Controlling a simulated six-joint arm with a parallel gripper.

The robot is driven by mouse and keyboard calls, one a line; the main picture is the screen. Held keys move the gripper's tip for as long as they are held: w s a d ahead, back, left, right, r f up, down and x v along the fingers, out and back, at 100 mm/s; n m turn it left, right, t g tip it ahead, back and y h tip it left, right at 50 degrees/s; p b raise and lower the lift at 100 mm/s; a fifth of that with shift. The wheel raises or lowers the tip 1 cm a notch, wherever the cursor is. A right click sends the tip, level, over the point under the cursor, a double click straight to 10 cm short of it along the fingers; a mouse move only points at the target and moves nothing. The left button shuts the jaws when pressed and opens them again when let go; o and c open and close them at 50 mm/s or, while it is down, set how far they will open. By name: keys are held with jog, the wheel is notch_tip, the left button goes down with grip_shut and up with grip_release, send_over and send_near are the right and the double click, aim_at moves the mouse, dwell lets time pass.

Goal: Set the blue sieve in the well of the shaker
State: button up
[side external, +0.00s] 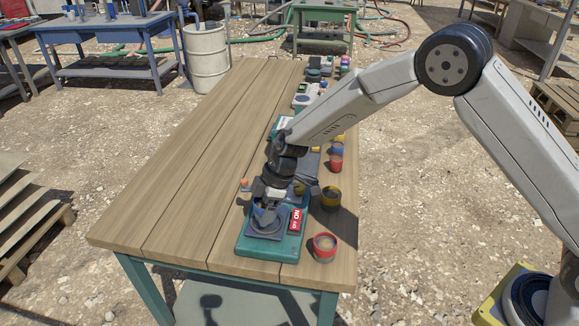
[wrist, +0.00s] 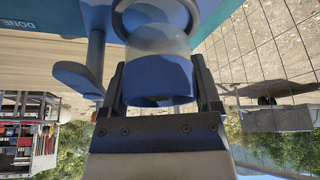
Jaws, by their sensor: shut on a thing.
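The blue sieve (wrist: 160,82) sits between the two fingers of my gripper (wrist: 161,92) in the wrist view, and the fingers are shut on its sides. The shaker (side external: 270,246) is a teal base with a grey-blue plate and a red label, near the front of the wooden table. In the wrist view a grey-blue ring (wrist: 117,22) on the shaker lies close against the sieve's far end. I cannot tell whether the sieve is inside the well.
A red-banded cup (side external: 325,248) and a yellow-banded cup (side external: 331,199) stand right of the shaker. A red cup (side external: 336,163) and several small items are farther back along the right edge. The left of the wooden table (side external: 190,170) is clear. A blue-grey lever (wrist: 80,77) stands beside the sieve.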

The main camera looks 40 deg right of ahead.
jog(key=shift+f, duration=1.05)
dwell(1.1)
jog(key=o, duration=1.1)
jog(key=shift+r, duration=3.7)
jog(key=shift+r, duration=0.15)
